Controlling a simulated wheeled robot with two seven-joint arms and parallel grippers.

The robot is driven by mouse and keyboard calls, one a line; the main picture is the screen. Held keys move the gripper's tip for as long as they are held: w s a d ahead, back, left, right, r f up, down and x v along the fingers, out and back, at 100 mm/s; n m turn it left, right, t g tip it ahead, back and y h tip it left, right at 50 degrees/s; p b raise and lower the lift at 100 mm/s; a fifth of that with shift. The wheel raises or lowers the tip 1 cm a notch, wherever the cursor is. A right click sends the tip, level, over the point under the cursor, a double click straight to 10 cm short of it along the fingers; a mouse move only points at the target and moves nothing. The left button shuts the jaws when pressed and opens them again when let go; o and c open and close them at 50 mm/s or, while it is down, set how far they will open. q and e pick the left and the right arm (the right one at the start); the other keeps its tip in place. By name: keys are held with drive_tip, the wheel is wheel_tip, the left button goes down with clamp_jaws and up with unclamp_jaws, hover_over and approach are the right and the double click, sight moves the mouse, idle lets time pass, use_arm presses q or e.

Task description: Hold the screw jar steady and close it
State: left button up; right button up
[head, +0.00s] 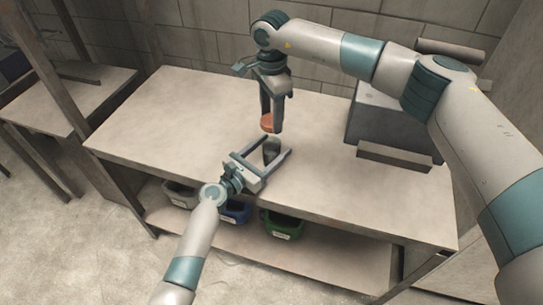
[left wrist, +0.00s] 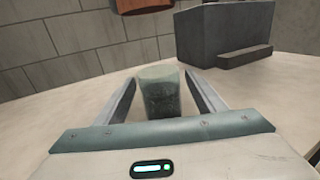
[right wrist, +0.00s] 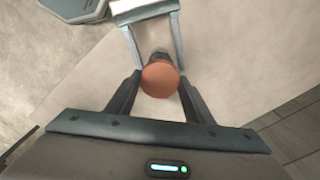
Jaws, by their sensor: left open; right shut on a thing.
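The screw jar (head: 271,151) is a dark grey-green, translucent body standing upright on the table. It also shows in the left wrist view (left wrist: 160,94). My left gripper (head: 277,159) is open, with one finger on each side of the jar and visible gaps between. The orange-brown lid (head: 267,122) is in my right gripper (head: 271,127), which points down and is shut on it. The lid is above the jar, apart from it in the head view. In the right wrist view the round lid (right wrist: 160,79) hides most of the jar.
A grey box-like block (head: 383,118) with a low ledge (head: 395,157) stands at the right of the table (head: 150,130). Grey, blue and green bins (head: 283,226) sit on the shelf below. The table's left part is clear. A brick wall stands behind.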

use_arm(q)
drive_tip(key=c, duration=1.6)
use_arm(e)
drive_tip(key=shift+f, duration=2.5)
drive_tip(key=shift+f, duration=0.1)
drive_tip(key=shift+f, duration=0.8)
use_arm(q)
clamp_jaws()
use_arm(e)
drive_tip(key=shift+f, duration=0.55)
